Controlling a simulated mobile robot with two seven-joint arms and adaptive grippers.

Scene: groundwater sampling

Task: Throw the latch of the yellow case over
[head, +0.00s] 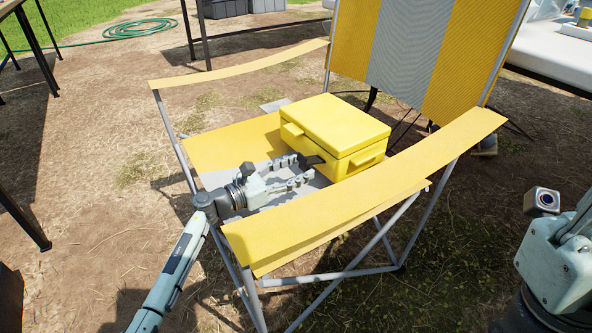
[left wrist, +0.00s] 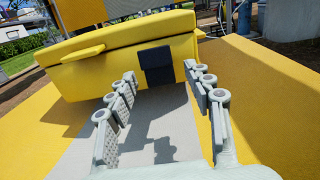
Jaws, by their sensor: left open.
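The yellow case (head: 337,132) sits closed on the seat of a yellow and grey folding chair. It also shows in the left wrist view (left wrist: 110,70). Its dark latch (left wrist: 156,65) is on the front face, across the seam below the lid; in the head view the dark latch (head: 309,160) is partly behind the gripper. My left gripper (head: 306,168) is open in front of the latch, low over the seat. In the left wrist view its fingers (left wrist: 160,82) stand apart with the latch ahead between them, and nothing is held. My right gripper is not in view; part of my right arm shows at the right edge.
The near armrest (head: 360,200) runs close beside my left gripper and the case. The far armrest (head: 240,68) and the striped backrest (head: 410,45) bound the chair. The seat (head: 225,145) left of the case is bare. A green hose (head: 137,28) lies on the ground behind.

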